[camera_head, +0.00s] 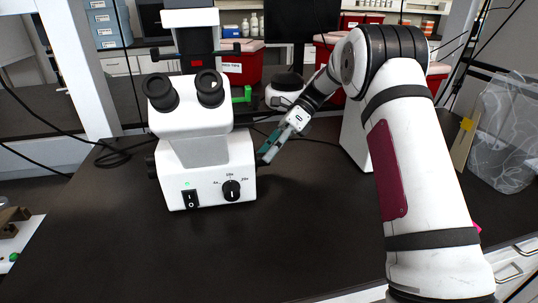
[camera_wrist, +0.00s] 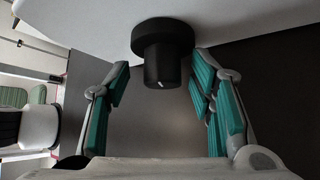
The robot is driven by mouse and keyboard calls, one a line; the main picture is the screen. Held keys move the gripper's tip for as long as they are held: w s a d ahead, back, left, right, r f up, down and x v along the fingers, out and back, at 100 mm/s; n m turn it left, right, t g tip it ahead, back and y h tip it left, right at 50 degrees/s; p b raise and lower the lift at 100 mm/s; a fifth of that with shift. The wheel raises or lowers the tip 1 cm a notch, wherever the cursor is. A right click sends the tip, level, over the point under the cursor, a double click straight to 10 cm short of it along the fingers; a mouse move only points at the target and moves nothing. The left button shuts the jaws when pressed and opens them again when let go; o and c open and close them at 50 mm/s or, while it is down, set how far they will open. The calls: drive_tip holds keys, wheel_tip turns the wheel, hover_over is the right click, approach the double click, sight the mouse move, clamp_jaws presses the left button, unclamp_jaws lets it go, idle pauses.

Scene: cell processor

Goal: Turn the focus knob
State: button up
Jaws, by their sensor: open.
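The white microscope (camera_head: 205,150) stands on the dark bench. My gripper (camera_head: 264,157) is at the right side of its base in the head view. In the wrist view a black stepped round knob (camera_wrist: 162,62) with a small white mark sticks out of a white body; I take it for the focus knob. My gripper (camera_wrist: 160,75) is open, with one teal-padded finger on each side of the knob's narrower end. Gaps show between the pads and the knob. In the head view this right-side knob is hidden; another black knob (camera_head: 151,165) shows on the left side.
The microscope's front has a power switch (camera_head: 191,199) and a magnification dial (camera_head: 231,190). Red bins (camera_head: 243,66) and a dark monitor (camera_head: 302,22) stand behind. A clear bin (camera_head: 505,135) is at the right. The bench front is clear.

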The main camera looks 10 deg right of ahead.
wheel_tip(320, 180, up, 10)
drive_tip(key=shift+f, duration=0.25)
idle(0.3)
